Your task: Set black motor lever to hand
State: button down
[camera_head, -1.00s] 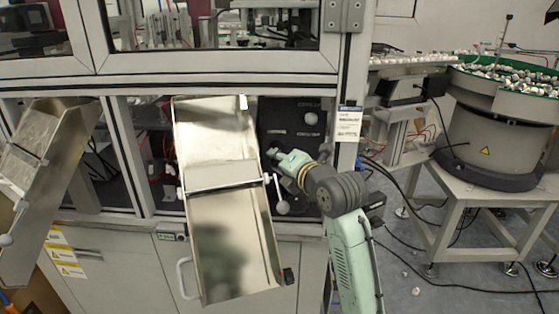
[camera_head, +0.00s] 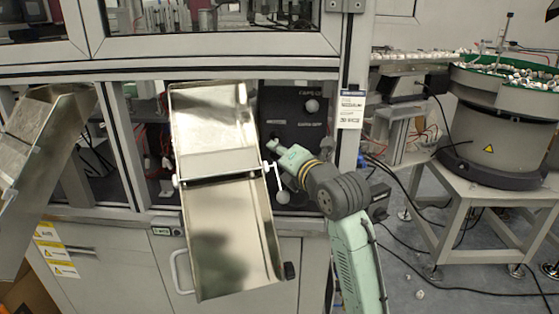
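A black panel (camera_head: 283,116) stands inside the machine frame, right of the central metal chute. My arm's pale green wrist (camera_head: 294,158) reaches in from the lower right, in front of the panel's lower part. Its pale tip is beside the chute's right edge, below and left of the knob and apart from it in the picture.
The metal chute (camera_head: 222,225) juts out close left of my arm, with a white ball-ended handle (camera_head: 283,197) on its right side. A frame post (camera_head: 347,150) stands right of the panel. A feeder bowl (camera_head: 502,125) on a stand and floor cables lie further right.

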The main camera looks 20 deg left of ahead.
jog(key=c, duration=1.5)
grip_release()
jog(key=shift+d, duration=0.1)
jog(key=v, duration=1.2)
